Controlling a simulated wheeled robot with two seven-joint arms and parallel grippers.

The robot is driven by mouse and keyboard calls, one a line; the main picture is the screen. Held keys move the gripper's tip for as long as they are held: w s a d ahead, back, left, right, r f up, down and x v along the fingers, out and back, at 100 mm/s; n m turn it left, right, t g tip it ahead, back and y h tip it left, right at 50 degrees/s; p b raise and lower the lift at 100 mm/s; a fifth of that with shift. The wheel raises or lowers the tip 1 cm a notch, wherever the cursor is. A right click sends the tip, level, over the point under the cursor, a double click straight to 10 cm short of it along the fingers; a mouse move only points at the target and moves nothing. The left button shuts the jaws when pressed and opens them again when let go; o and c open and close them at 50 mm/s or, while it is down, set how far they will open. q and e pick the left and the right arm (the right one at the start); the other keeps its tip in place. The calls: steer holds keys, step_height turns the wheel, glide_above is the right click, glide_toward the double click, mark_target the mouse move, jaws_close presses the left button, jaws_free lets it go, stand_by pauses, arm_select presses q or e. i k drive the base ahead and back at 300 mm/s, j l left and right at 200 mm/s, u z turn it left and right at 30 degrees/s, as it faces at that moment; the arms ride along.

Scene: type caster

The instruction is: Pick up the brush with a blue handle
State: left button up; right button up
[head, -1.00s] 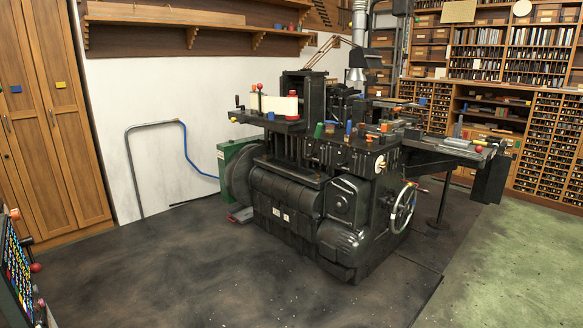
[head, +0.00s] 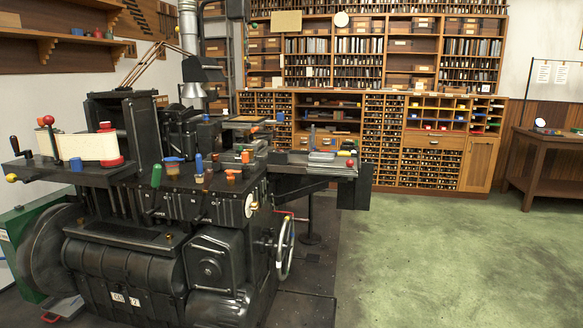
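I cannot make out a brush with a blue handle for certain. A black casting machine (head: 150,250) fills the left side of the head view. Small colored items stand on its top, among them an upright blue piece (head: 199,164), a green one (head: 156,176) and orange ones. Another small blue item (head: 280,117) shows farther back. They are too small to tell whether any is a brush. Neither of my grippers is in view.
A wooden cabinet wall with shelves and small drawers (head: 420,140) stands at the back. A wooden table (head: 550,165) is at the far right. The green floor (head: 440,260) at the right is clear. The machine's handwheel (head: 285,248) sticks out toward it.

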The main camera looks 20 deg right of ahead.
mark_target(199, 176)
steer(key=i+j+z, duration=1.1)
steer(key=j, duration=0.35)
steer(key=i+j+z, duration=0.2)
steer(key=j, duration=0.15)
steer(key=i+j+z, duration=0.1)
steer(key=j+z, duration=0.15)
steer(key=j, duration=0.15)
steer(key=j+z, duration=0.2)
steer(key=j, duration=0.2)
steer(key=i, duration=0.05)
